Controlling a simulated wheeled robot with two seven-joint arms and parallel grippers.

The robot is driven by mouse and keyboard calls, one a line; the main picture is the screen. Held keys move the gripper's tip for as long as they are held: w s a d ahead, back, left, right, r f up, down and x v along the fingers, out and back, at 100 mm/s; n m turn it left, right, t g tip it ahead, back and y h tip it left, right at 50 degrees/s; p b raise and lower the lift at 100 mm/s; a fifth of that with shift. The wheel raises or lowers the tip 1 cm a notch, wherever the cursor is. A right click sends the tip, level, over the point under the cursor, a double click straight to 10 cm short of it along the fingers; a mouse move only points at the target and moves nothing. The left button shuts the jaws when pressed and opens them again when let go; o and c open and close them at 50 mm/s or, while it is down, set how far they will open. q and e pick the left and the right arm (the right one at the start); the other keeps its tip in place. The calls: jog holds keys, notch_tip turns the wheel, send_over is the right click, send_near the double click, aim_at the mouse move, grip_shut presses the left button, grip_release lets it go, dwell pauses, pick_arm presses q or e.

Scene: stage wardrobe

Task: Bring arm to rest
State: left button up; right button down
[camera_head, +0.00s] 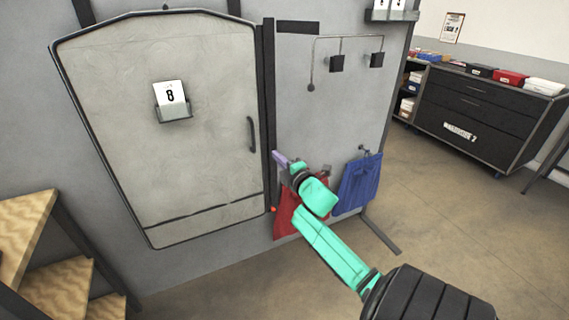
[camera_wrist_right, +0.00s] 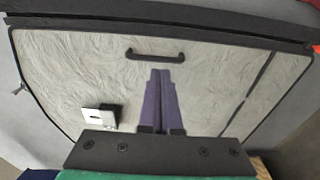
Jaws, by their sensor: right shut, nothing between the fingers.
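My right arm, in green and black, reaches up from the lower right of the head view. Its gripper (camera_head: 281,159) is near the right edge of the closed grey door, in front of the wall with the hanging bags. In the wrist view the two purple fingers (camera_wrist_right: 161,100) are together with nothing between them. They point toward the black door handle (camera_wrist_right: 155,56), which also shows in the head view (camera_head: 251,134). Whether the fingertips touch anything cannot be told; a gap to the handle seems visible. My left gripper is not in view.
A red bag (camera_head: 287,217) hangs behind my right arm, and a blue bag (camera_head: 360,182) hangs to its right. A card numbered 8 (camera_head: 170,95) sits in a holder on the door. Wooden steps (camera_head: 57,292) stand lower left. A dark cabinet (camera_head: 470,112) stands at the back right.

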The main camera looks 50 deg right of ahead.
jog(key=v, duration=0.3)
jog(key=shift+s+r, duration=0.15)
jog(key=shift+s, duration=0.05)
jog(key=s+a+f+m+g+y, duration=0.1)
jog(key=s+a+f+m+g, duration=0.15)
jog(key=f, duration=0.95)
jog(key=s+a+f+m+g, duration=0.1)
jog(key=s+f+m+g, duration=0.2)
jog(key=f, duration=0.9)
jog(key=s+a+f+m+g+y, duration=0.15)
jog(key=s+f, duration=0.25)
jog(key=f, duration=0.7)
jog(key=s+a+f+m+g, duration=0.1)
jog(key=s+a+f+g, duration=0.2)
jog(key=s+a+f, duration=0.2)
jog(key=s+a+f+m+g+y, duration=0.1)
jog(key=s+a+f+m+g, duration=0.1)
jog(key=s+a+f, duration=0.3)
jog(key=s+a+f+m+g+y, duration=0.1)
jog(key=s+a+f+g, duration=0.3)
jog(key=s+f, duration=0.7)
jog(key=s+a+m, duration=0.1)
jog(key=s+a, duration=0.1)
jog(key=s, duration=0.6)
jog(key=shift+s+f, duration=0.15)
jog(key=shift+s, duration=0.05)
